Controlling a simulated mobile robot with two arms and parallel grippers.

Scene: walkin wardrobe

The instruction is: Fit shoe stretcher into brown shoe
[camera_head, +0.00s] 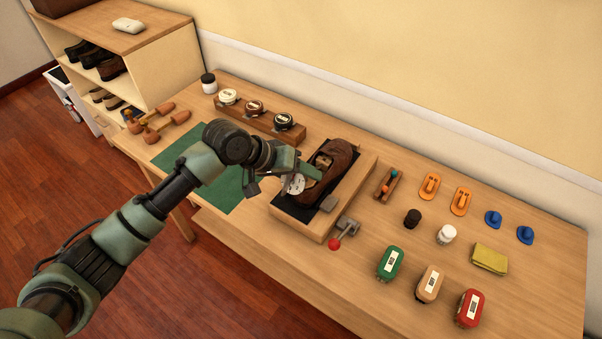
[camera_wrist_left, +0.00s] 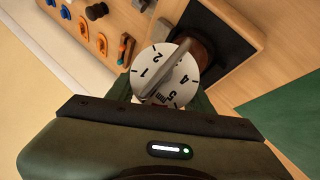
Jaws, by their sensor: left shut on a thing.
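The brown shoe (camera_head: 338,156) lies on a black pad in a wooden holder (camera_head: 362,185) on the workbench. My left gripper (camera_head: 302,178) is at the near-left end of the shoe. It is shut on a round white dial (camera_head: 294,185), which seems to belong to the shoe stretcher. In the left wrist view the dial (camera_wrist_left: 180,85) carries numbers and a raised grey grip. A bit of the brown shoe (camera_wrist_left: 201,48) shows behind the dial. The dial and my gripper hide how far the stretcher sits inside the shoe. My right gripper is out of view.
A red-knobbed clamp lever (camera_head: 335,242) sticks out at the holder's front. Wooden shoe trees (camera_head: 155,125) and a green mat (camera_head: 215,175) lie left. A rack of tins (camera_head: 255,112) stands behind. Orange and blue pieces, bottles and brushes (camera_head: 390,263) fill the right side.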

